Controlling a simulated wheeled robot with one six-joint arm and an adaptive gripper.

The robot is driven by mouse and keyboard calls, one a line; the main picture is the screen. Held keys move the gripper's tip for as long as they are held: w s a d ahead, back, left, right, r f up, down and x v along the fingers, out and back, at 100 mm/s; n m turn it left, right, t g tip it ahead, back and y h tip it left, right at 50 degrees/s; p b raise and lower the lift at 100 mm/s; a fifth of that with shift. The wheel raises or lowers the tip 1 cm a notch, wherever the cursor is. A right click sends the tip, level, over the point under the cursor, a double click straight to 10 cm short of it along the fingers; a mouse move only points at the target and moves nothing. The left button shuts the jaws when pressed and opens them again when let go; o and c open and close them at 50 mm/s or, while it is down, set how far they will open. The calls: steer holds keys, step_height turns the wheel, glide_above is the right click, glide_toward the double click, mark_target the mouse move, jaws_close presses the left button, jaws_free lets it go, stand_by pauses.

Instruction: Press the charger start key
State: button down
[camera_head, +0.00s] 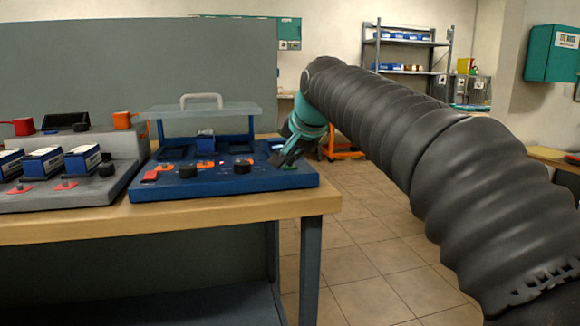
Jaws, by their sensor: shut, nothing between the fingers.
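The blue charger (225,184) stands on the right end of the wooden bench. Its front panel carries a red key (150,177) at the left, orange parts, black knobs (242,167) and a small green key (289,168) at the right. No label is readable, so I cannot tell for sure which is the start key. My gripper (279,161) is shut and empty, pointing down and left over the charger's right end, just by the green key. I cannot tell whether the tips touch it. The gripper hides part of the charger's right edge.
A clear lid with a grey handle (201,100) is raised above the charger's back. A grey unit (95,192) with several blue-and-white batteries and red clips stands to the left. A grey partition (70,70) rises behind. The bench's right edge (335,200) is close; tiled floor lies beyond.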

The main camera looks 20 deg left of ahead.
steer(key=shift+r+p, duration=0.75)
steer(key=shift+p, duration=0.1)
steer(key=shift+r, duration=0.1)
step_height(320, 180, up, 3)
steer(key=p, duration=0.2)
steer(key=shift+p, duration=0.4)
steer(key=shift+r+p, duration=0.4)
steer(key=shift+r, duration=0.5)
